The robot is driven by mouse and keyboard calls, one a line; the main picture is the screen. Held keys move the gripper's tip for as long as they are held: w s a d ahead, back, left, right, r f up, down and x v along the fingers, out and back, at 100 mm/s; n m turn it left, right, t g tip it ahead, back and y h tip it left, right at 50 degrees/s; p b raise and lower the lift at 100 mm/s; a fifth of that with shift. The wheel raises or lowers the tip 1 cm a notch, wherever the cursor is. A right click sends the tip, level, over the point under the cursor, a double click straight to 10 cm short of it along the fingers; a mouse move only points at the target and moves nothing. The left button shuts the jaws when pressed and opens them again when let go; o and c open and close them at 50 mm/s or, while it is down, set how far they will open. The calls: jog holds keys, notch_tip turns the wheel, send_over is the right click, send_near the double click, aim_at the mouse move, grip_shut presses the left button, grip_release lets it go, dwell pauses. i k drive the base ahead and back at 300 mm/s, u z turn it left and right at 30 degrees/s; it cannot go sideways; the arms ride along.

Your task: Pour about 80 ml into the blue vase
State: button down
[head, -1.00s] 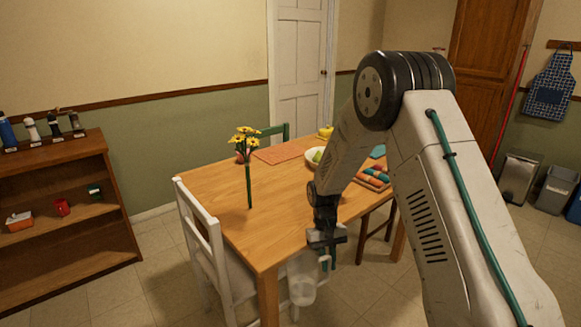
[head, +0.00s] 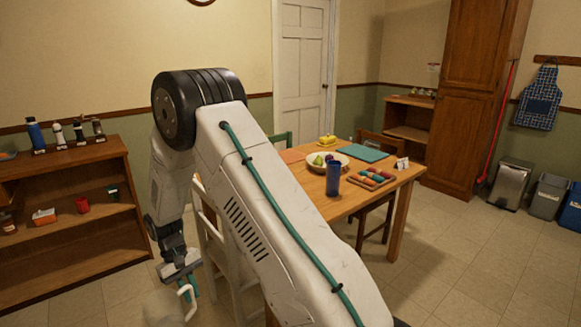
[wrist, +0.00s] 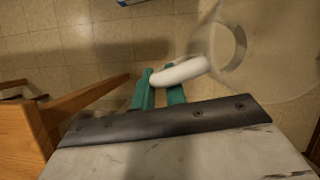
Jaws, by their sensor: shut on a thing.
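In the head view, a tall dark blue vase (head: 333,178) stands upright on the wooden table, right of my arm. My gripper (head: 184,283) is low at the left, well away from the vase, beside a white chair. It is shut on the white handle of a clear pitcher (head: 162,306), whose body is faint against the floor. In the wrist view, my gripper's teal fingers (wrist: 160,90) close around the pitcher's white handle, and the see-through pitcher (wrist: 238,48) is at the upper right. I cannot tell the liquid level in it.
The table (head: 391,193) also holds a fruit bowl (head: 327,162), a teal mat (head: 362,153) and a tray of colored items (head: 372,179). A white chair (head: 213,235) stands near my gripper. A wooden shelf (head: 70,230) is at left.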

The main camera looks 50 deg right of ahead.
aim_at(333, 167)
jog(key=u, duration=0.55)
jog(key=k, duration=0.95)
jog(key=z, duration=1.25)
jog(key=i, duration=0.3)
jog(key=u, duration=0.05)
